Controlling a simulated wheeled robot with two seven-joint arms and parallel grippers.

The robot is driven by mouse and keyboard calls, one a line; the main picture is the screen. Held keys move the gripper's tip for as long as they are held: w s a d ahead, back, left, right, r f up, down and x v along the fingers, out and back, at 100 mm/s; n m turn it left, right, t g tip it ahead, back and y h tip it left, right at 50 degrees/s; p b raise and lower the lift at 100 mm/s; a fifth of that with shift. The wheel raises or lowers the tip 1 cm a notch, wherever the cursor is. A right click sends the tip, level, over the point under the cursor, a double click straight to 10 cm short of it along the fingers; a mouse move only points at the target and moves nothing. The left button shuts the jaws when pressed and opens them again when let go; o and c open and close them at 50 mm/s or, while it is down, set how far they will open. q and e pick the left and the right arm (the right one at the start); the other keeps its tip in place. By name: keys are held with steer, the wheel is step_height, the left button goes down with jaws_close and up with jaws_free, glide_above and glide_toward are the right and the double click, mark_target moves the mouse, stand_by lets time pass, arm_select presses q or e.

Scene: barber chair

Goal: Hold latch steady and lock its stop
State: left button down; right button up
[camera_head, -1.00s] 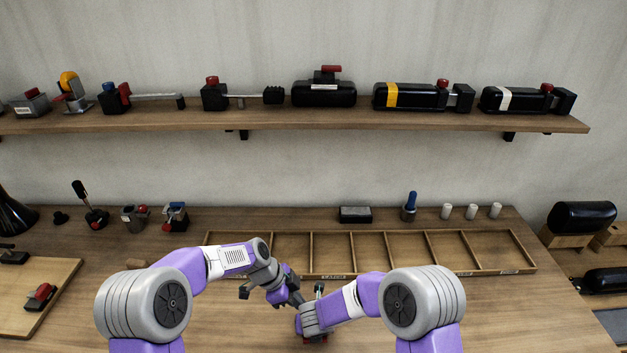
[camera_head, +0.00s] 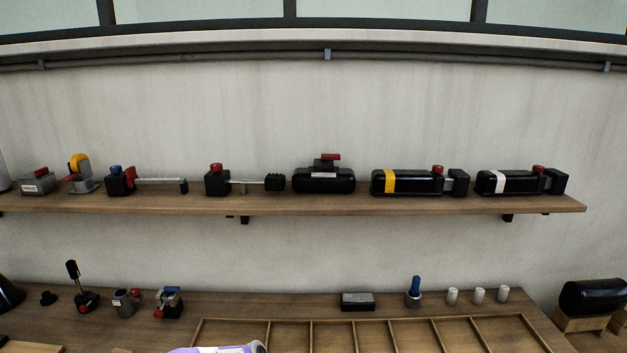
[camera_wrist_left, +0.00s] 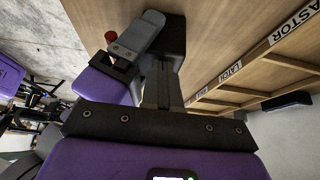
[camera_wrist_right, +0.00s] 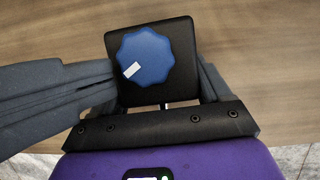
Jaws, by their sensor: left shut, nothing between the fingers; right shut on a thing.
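The latch (camera_wrist_right: 182,88) shows in the right wrist view as a dark block with a blue scalloped knob (camera_wrist_right: 146,58) bearing a white mark. My right gripper (camera_wrist_right: 158,92) is shut on this block, with the knob facing its camera. My left gripper (camera_wrist_left: 160,78) is shut and empty. Its fingers come in from the left in the right wrist view, close beside the block; contact is unclear. In the left wrist view a dark body (camera_wrist_left: 172,35) lies beyond its fingertips, near a grey bar and a red part (camera_wrist_left: 111,36).
A divided wooden tray (camera_head: 265,322) lies on the bench; one label in the left wrist view reads LATCH (camera_wrist_left: 231,72). Small devices (camera_head: 168,302) stand at the bench's left. A black block (camera_head: 358,301), a blue-topped piece (camera_head: 414,290) and white cylinders stand behind the tray. Several devices fill the shelf (camera_head: 290,204).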

arm_select(q)
steer(key=shift+w+d, duration=0.15)
steer(key=shift+w, duration=0.05)
arm_select(e)
steer(key=shift+a, duration=0.1)
arm_select(q)
steer(key=shift+w, duration=0.4)
steer(key=shift+w+d, duration=0.1)
steer(key=shift+w, duration=0.1)
step_height(320, 180, up, 6)
steer(key=a, duration=0.1)
stand_by(0.9)
